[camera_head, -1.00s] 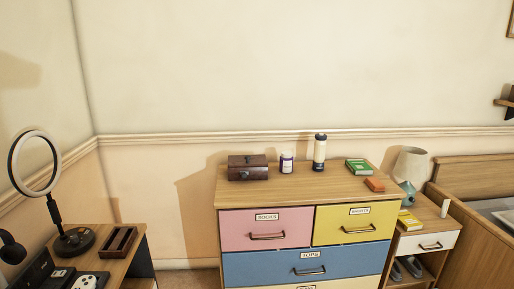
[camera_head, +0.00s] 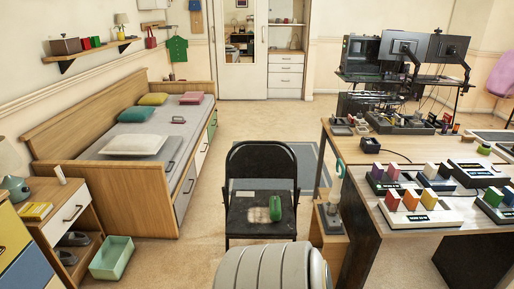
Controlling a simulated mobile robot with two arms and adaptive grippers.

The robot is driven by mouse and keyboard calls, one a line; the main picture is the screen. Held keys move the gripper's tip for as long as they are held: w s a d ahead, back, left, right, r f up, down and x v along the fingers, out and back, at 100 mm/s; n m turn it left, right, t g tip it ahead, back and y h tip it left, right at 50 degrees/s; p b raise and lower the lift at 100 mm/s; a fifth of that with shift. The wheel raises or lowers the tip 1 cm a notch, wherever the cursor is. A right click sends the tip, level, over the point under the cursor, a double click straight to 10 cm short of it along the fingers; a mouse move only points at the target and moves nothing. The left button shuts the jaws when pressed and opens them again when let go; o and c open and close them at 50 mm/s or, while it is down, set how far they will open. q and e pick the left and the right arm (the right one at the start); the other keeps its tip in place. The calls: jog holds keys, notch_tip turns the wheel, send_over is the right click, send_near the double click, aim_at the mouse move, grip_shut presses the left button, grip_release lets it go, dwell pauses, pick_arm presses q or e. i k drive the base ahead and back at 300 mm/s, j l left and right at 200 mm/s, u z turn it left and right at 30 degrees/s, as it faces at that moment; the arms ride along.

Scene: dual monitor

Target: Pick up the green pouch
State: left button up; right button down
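A small rounded green object (camera_head: 275,208), which looks like the green pouch, sits against the lower right part of a black folding chair (camera_head: 261,165). It is small in the picture, so I cannot make out its details. Both of my grippers are out of view.
A bed (camera_head: 106,177) with pillows stands at the left, beside a nightstand (camera_head: 84,219) and a pale green open box (camera_head: 111,258) on the floor. A wooden desk (camera_head: 357,155) crowded with devices is at the right. Floor left of the chair is clear.

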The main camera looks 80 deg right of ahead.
aim_at(275, 203)
jog(key=z, duration=2.75)
